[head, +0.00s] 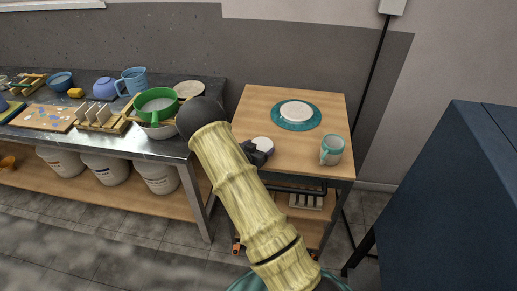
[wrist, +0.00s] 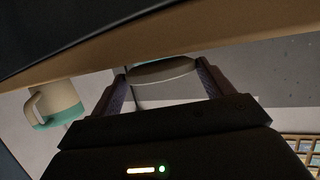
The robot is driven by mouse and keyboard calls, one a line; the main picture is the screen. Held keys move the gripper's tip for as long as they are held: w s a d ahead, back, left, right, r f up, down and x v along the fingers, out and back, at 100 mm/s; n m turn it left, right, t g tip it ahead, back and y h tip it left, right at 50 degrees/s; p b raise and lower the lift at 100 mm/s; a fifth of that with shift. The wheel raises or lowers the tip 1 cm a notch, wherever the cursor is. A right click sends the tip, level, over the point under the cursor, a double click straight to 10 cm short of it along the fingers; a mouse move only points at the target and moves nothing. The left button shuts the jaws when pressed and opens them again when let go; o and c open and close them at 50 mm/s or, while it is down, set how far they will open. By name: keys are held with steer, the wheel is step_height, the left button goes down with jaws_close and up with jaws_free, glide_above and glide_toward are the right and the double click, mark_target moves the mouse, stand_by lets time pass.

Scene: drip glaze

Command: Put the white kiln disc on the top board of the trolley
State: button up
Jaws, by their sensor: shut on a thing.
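My gripper (head: 258,150) is shut on a pale white disc (head: 263,144), at the left side of the trolley's wooden top board (head: 262,105). In the wrist view the disc (wrist: 162,71) shows nearly edge-on between the two fingers. It looks level and overlaps the brown board edge (wrist: 195,42) in the picture. I cannot tell whether it touches the board or hangs just above it. My arm hides part of the board's near left side.
On the top board, a teal round (head: 276,117) bears another white disc (head: 296,111), and a white-and-teal mug (head: 332,150) stands near the right edge. A steel bench (head: 190,135) with pottery stands left. A dark blue cabinet (head: 450,200) is right.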

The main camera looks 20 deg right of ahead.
steer(key=shift+f, duration=0.25)
steer(key=shift+f, duration=0.2)
steer(key=o, duration=1)
steer(key=shift+r, duration=0.15)
steer(key=shift+a+r, duration=0.1)
steer(key=b+v, duration=0.1)
steer(key=v, duration=1)
steer(key=shift+s+a+r+b, duration=0.1)
steer(key=shift+s+a+b, duration=0.15)
steer(key=shift+s+b, duration=0.1)
